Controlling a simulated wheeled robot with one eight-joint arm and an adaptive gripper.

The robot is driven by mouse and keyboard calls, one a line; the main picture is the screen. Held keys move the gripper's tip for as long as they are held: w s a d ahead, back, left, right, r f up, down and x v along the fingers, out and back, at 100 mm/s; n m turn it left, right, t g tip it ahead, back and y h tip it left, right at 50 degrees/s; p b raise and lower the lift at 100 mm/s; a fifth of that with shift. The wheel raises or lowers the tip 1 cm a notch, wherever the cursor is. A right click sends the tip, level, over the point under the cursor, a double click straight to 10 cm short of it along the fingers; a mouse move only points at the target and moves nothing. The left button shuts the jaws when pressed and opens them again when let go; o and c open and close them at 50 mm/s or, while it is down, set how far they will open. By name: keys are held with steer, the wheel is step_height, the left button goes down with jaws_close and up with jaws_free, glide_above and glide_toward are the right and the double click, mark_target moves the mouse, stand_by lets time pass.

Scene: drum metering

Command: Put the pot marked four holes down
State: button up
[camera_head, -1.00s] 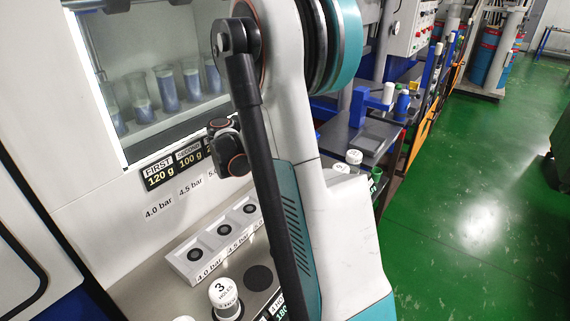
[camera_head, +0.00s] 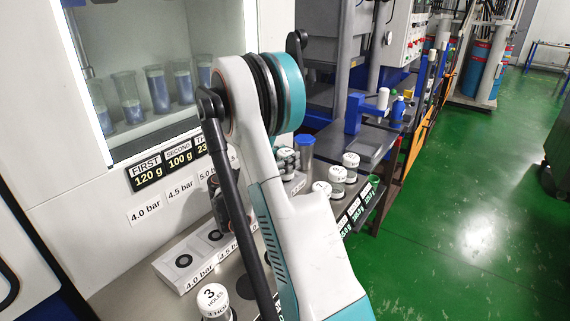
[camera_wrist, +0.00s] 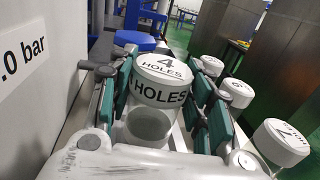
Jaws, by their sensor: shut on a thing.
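The pot marked 4 HOLES (camera_wrist: 160,82) has a white lid with black lettering and a clear lower body. In the wrist view it stands roughly upright between the green-padded fingers of my gripper (camera_wrist: 163,98), which is shut on it. What lies under the pot is hidden, so I cannot tell its height above any surface. In the head view my arm hides the gripper and I cannot make out this pot.
A pot marked 3 HOLES (camera_head: 212,298) stands at the front, beside a sloped block (camera_head: 184,268) with round dark-ringed sockets. Several white-lidded pots (camera_head: 322,188) stand right of my arm, near a blue-topped container (camera_head: 304,143) and a green cup (camera_head: 374,190).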

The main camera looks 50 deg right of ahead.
steer(key=shift+f, duration=0.45)
steer(key=shift+f, duration=0.2)
steer(key=o, duration=1.2)
steer(key=shift+r, duration=0.1)
steer(key=shift+a+r, duration=0.15)
steer(key=a+p, duration=0.1)
steer(key=a, duration=0.3)
steer(key=a+p, duration=0.1)
steer(key=a, duration=0.3)
steer(key=w+a, duration=0.1)
steer(key=a, duration=0.2)
steer(key=shift+a+p, duration=0.4)
